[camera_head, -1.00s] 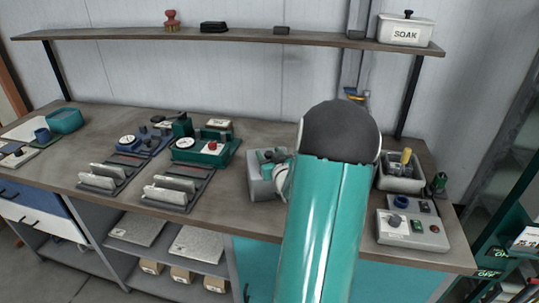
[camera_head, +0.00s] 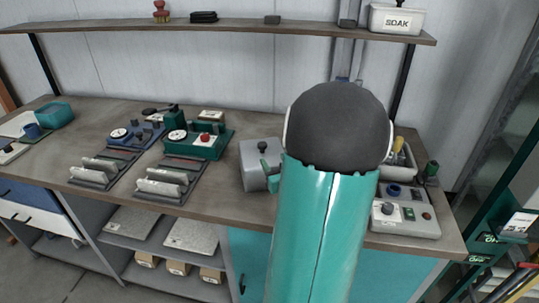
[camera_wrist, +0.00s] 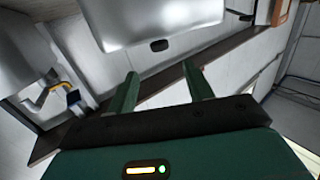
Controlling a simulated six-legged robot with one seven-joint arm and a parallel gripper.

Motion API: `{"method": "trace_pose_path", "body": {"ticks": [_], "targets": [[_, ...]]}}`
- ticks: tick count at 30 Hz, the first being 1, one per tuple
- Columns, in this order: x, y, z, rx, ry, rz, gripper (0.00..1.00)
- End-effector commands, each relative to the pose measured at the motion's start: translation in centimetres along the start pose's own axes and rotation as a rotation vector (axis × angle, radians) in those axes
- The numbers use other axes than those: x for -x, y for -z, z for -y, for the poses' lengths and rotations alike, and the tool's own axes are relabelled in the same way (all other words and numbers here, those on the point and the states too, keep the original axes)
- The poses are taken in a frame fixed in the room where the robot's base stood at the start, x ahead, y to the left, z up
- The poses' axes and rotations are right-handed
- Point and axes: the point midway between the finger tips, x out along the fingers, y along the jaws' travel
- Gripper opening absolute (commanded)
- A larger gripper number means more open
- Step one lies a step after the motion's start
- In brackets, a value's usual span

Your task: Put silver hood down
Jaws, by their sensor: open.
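A grey-silver box-shaped hood (camera_head: 255,160) with a dark knob on top stands on the bench, just left of my teal arm in the head view. It sits level and looks closed. A small teal piece shows against its right front; I cannot tell whether it is part of my gripper. In the wrist view a large smooth silver surface (camera_wrist: 165,22) with a small dark spot lies beyond the fingertips, probably the hood. My gripper (camera_wrist: 160,72) is open, with two green fingers apart and nothing between them. My arm hides the gripper in the head view.
A grey control box (camera_head: 405,218) with knobs stands right of my arm. Blue and green devices (camera_head: 205,145) and grey racks of plates (camera_head: 163,181) stand to the left. A white SOAK box (camera_head: 397,20) is on the shelf. Bare bench lies in front of the hood.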

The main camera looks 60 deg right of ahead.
Motion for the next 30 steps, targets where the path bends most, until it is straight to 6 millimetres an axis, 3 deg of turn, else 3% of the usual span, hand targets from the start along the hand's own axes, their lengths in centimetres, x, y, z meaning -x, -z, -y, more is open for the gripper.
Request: {"method": "trace_pose_path", "body": {"ticks": [10,14,18,22,26,30], "targets": [[0.8,0.1,0.2,0.004,0.002,0.004,0.52],[-0.1,0.9,2.3,0.038,0.013,0.052,0.52],[-1.1,2.5,7.1,0.11,0.025,0.17,0.52],[-0.5,4.3,12.6,0.167,0.041,0.292,0.52],[1.8,5.8,17.8,0.202,0.067,0.413,0.52],[6.0,7.1,23.3,0.225,0.126,0.543,0.52]]}}
